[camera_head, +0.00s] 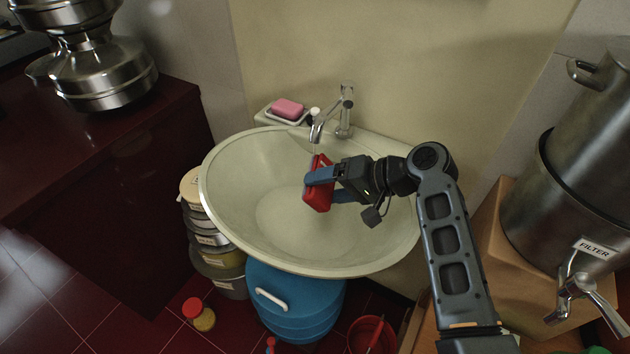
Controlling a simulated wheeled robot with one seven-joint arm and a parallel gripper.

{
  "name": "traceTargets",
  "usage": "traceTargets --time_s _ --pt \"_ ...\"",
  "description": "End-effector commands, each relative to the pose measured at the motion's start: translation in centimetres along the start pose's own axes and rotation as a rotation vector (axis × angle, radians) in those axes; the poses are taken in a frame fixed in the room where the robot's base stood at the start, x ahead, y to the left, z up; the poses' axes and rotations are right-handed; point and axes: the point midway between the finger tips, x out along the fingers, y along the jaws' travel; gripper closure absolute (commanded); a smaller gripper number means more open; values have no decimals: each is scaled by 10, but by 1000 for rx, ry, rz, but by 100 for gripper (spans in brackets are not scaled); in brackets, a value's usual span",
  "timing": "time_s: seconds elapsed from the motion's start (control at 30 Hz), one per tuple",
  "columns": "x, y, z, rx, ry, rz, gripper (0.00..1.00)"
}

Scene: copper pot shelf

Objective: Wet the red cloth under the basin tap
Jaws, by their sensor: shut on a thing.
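The red cloth (317,196) is a folded, block-like red piece held over the basin's bowl. My gripper (322,184) is shut on it, with blue fingers gripping the cloth from the right. The chrome basin tap (341,113) stands at the back rim, its spout end just above the cloth's top edge. A thin pale streak shows under the spout, but I cannot tell for sure that water runs. The off-white basin (232,221) is oval and looks empty apart from my gripper and the cloth above it. The far finger is partly hidden.
A pink soap (287,108) lies in a dish on the basin's back left. Below are a blue drum (295,305), stacked tins (217,255) and a red bucket (365,338). A steel filter urn (570,195) stands right; a dark red counter (110,150) with steel pots stands left.

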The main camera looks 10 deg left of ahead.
Motion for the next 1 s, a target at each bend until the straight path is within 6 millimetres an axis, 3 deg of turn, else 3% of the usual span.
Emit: traceTargets --time_s 0.33,1.0 --pt "-2 0 4 0 -2 0 56" --pt "-12 -3 51 -1 -1 0 56"
